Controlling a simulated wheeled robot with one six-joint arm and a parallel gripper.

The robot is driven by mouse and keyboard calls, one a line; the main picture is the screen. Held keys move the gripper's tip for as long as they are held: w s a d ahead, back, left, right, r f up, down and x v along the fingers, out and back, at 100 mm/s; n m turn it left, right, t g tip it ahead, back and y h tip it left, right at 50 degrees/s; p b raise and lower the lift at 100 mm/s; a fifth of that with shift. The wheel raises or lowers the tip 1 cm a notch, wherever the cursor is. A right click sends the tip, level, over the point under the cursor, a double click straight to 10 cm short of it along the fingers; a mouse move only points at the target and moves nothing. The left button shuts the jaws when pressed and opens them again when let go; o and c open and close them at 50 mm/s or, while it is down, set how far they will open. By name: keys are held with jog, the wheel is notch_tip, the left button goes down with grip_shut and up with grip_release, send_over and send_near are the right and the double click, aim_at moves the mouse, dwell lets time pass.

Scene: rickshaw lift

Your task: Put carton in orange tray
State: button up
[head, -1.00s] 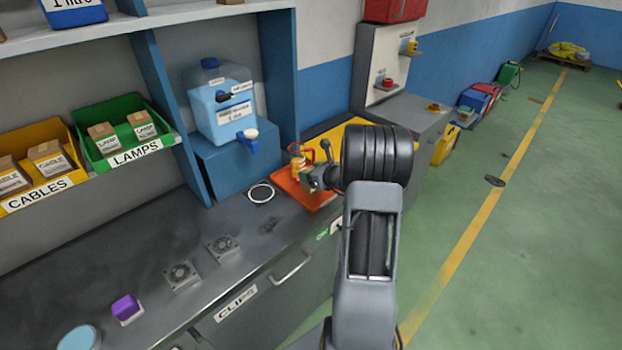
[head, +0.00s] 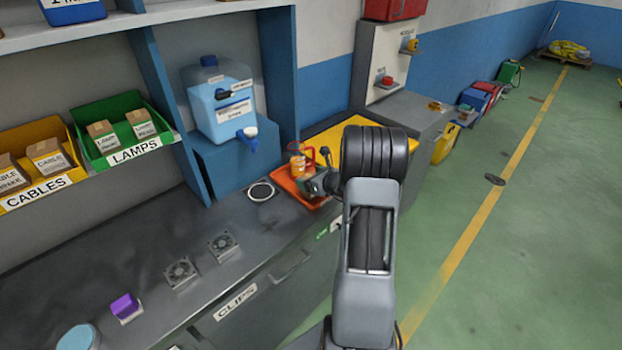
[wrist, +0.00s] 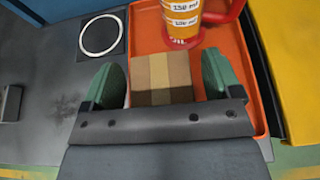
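The carton (wrist: 163,75), a small brown box with a lighter tape stripe, sits between the two green fingers of my gripper (wrist: 162,82) in the wrist view. Narrow gaps show between the carton and the fingers, so my gripper looks open around it. The orange tray (wrist: 146,30) lies under and around the carton, which appears to be inside its rim. In the head view the tray (head: 284,180) is on the bench, partly hidden by my gripper (head: 318,181). The carton is hard to make out there.
An orange measuring jug (wrist: 182,15) with a red handle stands in the tray just beyond the carton. A white ring on a dark square (wrist: 101,36) lies left of the tray. A yellow surface (wrist: 290,60) is to the right. A blue water container (head: 222,105) stands behind.

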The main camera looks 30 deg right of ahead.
jog(key=shift+r+p, duration=0.3)
jog(key=shift+p, duration=0.05)
jog(key=b+v, duration=0.2)
jog(key=v, duration=0.9)
jog(key=s+a+r+n+g+y, duration=0.1)
jog(key=a+r+n+g+y, duration=0.15)
jog(key=a+n, duration=0.55)
jog(key=s+a+r+n+g+y, duration=0.1)
jog(key=a+r+n+g+y, duration=0.15)
jog(key=a+n, duration=0.5)
jog(key=s+a+r+n+g+h, duration=0.3)
jog(key=s+a+n+h, duration=0.4)
jog(key=n, duration=1.1)
jog(key=s+a+g, duration=0.1)
jog(key=s+a, duration=0.2)
jog(key=s, duration=0.2)
jog(key=shift+r, duration=0.25)
jog(key=shift+s+a+n, duration=0.1)
jog(key=shift+n, duration=0.15)
